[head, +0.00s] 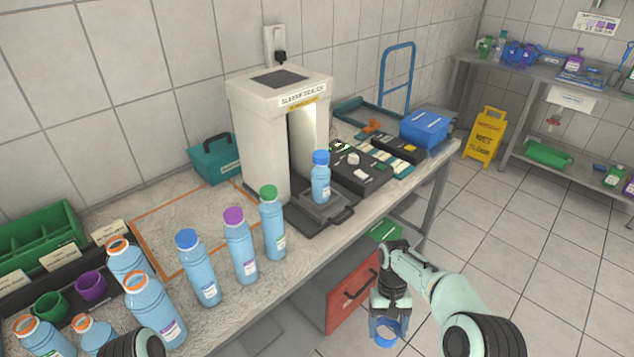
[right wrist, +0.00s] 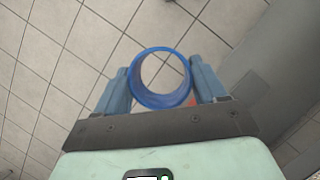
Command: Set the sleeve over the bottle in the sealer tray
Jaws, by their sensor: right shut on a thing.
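My right gripper (head: 386,318) is shut on a blue ring-shaped sleeve (head: 383,333). It holds the sleeve in the air beyond the front edge of the bench, below the tabletop in the picture. In the right wrist view the sleeve (right wrist: 160,104) sits between the two fingers, its round opening clear and empty. The blue-capped bottle (head: 320,178) stands upright on the sealer tray (head: 325,207), in front of the white sleeve sealer (head: 262,135). The sleeve and the bottle are well apart. My left gripper is not in view.
Bottles with blue (head: 198,268), purple (head: 241,246) and green (head: 271,223) caps stand on the bench left of the tray. A dark organiser (head: 362,176) and a blue box (head: 426,129) lie to its right. A red bin (head: 352,293) is under the bench.

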